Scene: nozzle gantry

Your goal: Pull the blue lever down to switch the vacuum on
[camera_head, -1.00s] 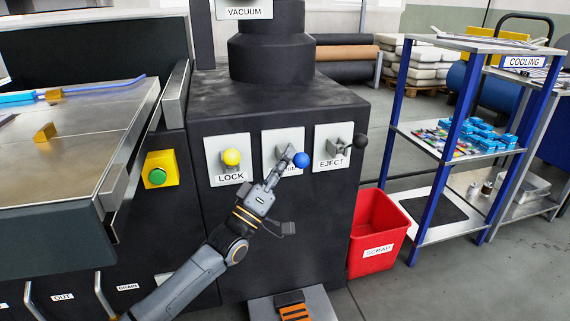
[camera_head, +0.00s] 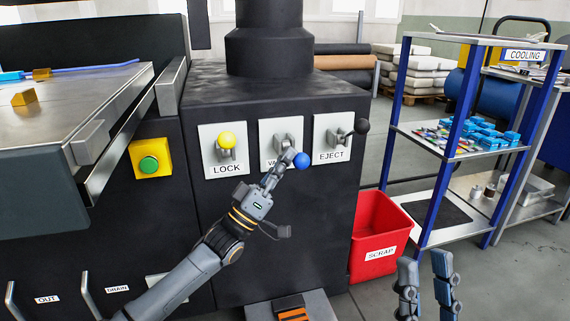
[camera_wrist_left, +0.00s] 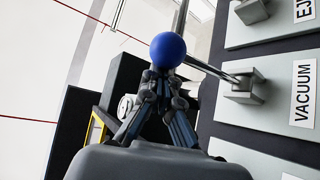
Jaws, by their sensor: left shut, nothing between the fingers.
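The blue lever's round knob (camera_head: 301,160) stands out from the VACUUM plate (camera_head: 268,138) on the black machine, lower than the yellow and black knobs beside it. My left gripper (camera_head: 285,158) is shut with nothing between its fingers. Its fingertips are at the lever, just left of the knob, and hide part of the VACUUM label. In the left wrist view the blue knob (camera_wrist_left: 168,49) shows right at the fingertips (camera_wrist_left: 167,80); contact is hard to tell. The lever rod runs right to its mount. My right gripper (camera_head: 425,278) is open and empty at the lower right.
A yellow LOCK knob (camera_head: 227,140) and a black EJECT knob (camera_head: 361,126) flank the blue lever closely. A green button (camera_head: 149,165) is at the left. A red SCRAP bin (camera_head: 374,254) and blue-framed shelves (camera_head: 452,154) stand right.

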